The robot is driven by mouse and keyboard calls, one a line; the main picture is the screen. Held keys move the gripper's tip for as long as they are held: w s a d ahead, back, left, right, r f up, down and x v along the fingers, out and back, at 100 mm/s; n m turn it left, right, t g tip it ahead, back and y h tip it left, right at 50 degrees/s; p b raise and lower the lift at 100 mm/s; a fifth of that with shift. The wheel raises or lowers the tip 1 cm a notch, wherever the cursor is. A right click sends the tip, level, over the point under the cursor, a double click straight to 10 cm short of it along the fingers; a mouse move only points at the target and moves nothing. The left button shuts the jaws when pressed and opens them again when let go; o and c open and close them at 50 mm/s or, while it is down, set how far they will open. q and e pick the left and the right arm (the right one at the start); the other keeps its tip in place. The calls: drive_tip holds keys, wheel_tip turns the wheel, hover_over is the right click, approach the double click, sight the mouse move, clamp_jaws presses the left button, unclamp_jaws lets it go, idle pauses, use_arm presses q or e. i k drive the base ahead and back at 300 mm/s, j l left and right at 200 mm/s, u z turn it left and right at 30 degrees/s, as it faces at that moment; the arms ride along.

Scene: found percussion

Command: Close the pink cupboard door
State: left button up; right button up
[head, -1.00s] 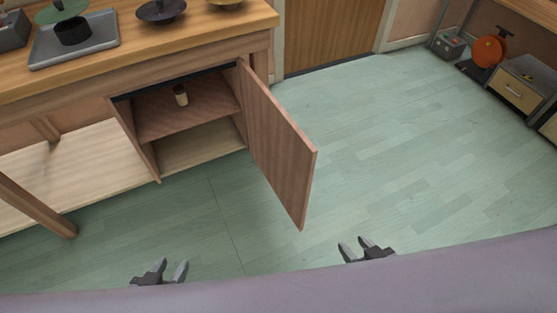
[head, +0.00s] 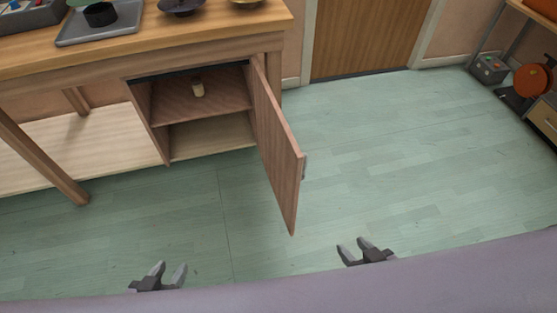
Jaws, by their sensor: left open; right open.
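The pinkish wood cupboard door (head: 277,150) stands wide open, swung out from the right side of the cupboard (head: 204,117) under the counter. A small handle (head: 304,166) shows at its free edge. Inside the cupboard, a small light-coloured item (head: 198,90) stands on the upper shelf. My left gripper (head: 168,272) is open and empty at the bottom of the view, left of the door and apart from it. My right gripper (head: 354,247) is open and empty, below and to the right of the door's lower corner, not touching it.
The wooden counter (head: 160,42) holds a grey tray (head: 98,28), a dark dish (head: 181,6) and a brass-coloured bowl. A table leg (head: 45,160) stands at left. The green floor (head: 400,160) right of the door is clear. A shelf with an orange round item (head: 532,80) stands far right.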

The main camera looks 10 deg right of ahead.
sight(281, 155)
drive_tip(key=l+u, duration=0.35)
drive_tip(key=l, duration=0.4)
drive_tip(key=i+l+u, duration=0.15)
drive_tip(key=l, duration=0.2)
drive_tip(key=i+l+u, duration=0.1)
drive_tip(key=l, duration=0.3)
drive_tip(key=i+l+u, duration=0.15)
drive_tip(key=l, duration=0.2)
